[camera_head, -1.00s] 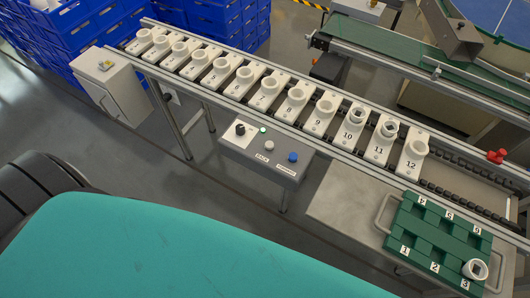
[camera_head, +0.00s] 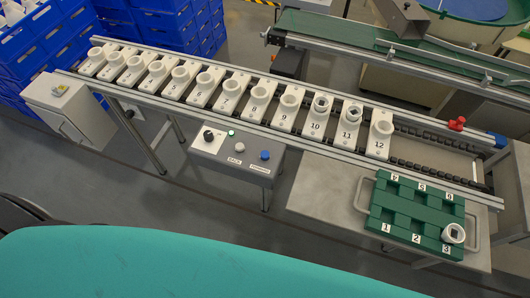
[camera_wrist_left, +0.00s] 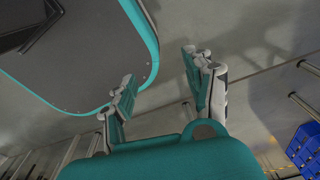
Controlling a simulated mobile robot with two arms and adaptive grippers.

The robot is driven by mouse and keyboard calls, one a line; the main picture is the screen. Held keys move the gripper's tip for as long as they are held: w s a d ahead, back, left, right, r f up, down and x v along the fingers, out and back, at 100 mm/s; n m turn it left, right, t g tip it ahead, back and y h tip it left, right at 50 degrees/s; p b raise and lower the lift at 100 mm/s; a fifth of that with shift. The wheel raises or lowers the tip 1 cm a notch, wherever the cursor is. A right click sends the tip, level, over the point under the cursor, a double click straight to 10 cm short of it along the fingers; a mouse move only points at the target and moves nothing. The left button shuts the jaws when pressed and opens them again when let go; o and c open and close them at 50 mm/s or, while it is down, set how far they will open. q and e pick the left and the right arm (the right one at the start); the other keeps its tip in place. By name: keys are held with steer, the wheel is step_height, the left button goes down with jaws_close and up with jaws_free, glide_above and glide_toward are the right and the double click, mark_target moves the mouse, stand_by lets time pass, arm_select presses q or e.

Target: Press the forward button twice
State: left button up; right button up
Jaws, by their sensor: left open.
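The control box (camera_head: 232,155) stands at the front of the conveyor in the head view. Its blue button (camera_head: 265,155) is at the right, above a label that seems to read FORWARD. A white button (camera_head: 239,147) sits above the BACK label. A black knob (camera_head: 208,136) and a small green button or lamp (camera_head: 231,133) are at the left and top. My left gripper (camera_wrist_left: 158,92) shows in the left wrist view, open and empty above the floor. Neither gripper shows in the head view, and no button shows in the wrist view.
The conveyor carries a row of numbered white sockets (camera_head: 258,91); 10 and 11 hold something. Blue crates (camera_head: 45,40) are stacked at the left.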

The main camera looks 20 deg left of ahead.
arm_select(q)
jaws_close()
stand_by(1.3)
